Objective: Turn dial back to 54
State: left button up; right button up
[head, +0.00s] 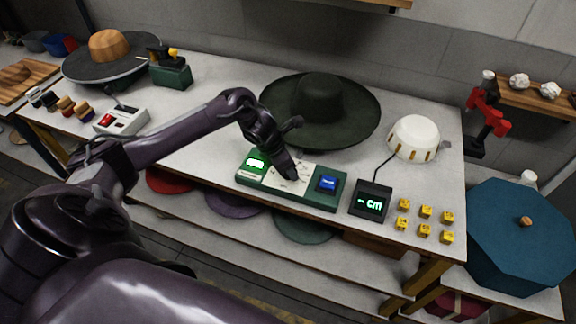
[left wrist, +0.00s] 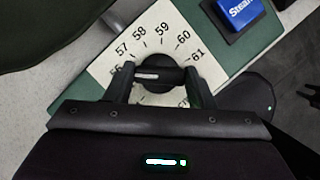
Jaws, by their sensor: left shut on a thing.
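The dial is a black knob (left wrist: 160,78) with a raised bar carrying a pale mark, set on a white scale plate (left wrist: 180,20) printed 57, 58, 59, 60 and 61. A number left of 57 is partly hidden by a finger. My left gripper (left wrist: 160,88) is shut on the dial, one finger at each side of it. The exact pointer reading is not clear. In the head view my left gripper (head: 289,176) reaches down onto the plate of the green control box (head: 243,179) and hides the knob. My right gripper is not in view.
A dark wide-brimmed hat (head: 345,128) lies close behind the box.

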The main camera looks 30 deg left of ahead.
pick_arm(q)
jog(key=n+y, duration=0.1)
jog(key=n, duration=0.1)
jog(key=shift+n+t, duration=0.3)
jog(key=n, duration=0.1)
jog(key=n+y, duration=0.1)
jog(key=shift+d+r+n, duration=0.15)
jog(key=shift+n, duration=0.25)
jog(key=n+y+p, duration=0.1)
jog(key=n+p, duration=0.1)
jog(key=n, duration=0.1)
jog(key=shift+r, duration=0.1)
jog(key=shift+d+n+y+p, duration=0.1)
jog(key=shift+n+y+p, duration=0.75)
jog(key=shift+n, duration=0.95)
jog(key=o, duration=1)
jog(key=shift+f, duration=0.2)
